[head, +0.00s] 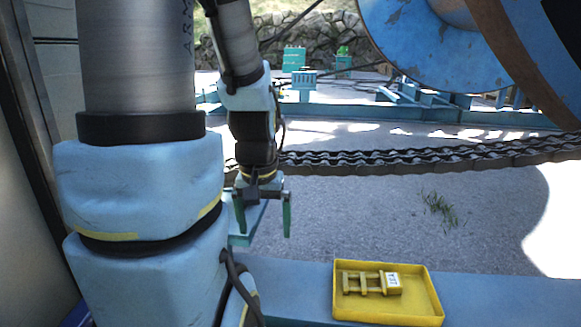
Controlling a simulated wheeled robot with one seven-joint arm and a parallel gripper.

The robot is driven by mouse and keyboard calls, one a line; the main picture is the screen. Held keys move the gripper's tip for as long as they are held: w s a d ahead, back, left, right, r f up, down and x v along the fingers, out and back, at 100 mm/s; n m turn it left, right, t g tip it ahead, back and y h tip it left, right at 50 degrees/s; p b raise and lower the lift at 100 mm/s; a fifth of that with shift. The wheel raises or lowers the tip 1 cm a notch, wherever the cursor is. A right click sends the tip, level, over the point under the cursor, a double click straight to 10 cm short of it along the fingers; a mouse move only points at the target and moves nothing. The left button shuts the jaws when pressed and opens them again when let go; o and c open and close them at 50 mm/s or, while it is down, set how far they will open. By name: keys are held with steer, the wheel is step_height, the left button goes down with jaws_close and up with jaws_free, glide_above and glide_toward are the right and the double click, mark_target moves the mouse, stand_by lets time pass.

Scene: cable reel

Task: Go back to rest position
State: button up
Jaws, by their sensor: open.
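My gripper (262,214) hangs pointing down in the middle left of the head view, below my arm's wrist. Its two green fingers are apart with nothing between them. It is up and to the left of a yellow tray (428,290), clear of it. A small yellow part (368,284) with a white label lies in the tray. A teal plate (245,222) shows behind and below the fingers; I cannot tell whether they touch it.
The tray sits on a blue ledge (500,300) at the front. A heavy dark chain (420,159) crosses behind my gripper. A big blue reel (410,40) stands at the upper right. Teal boxes (293,60) stand at the back. Open gravel ground (380,215) lies between the ledge and chain.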

step_height(320, 180, up, 34)
steer(key=p, duration=3.2)
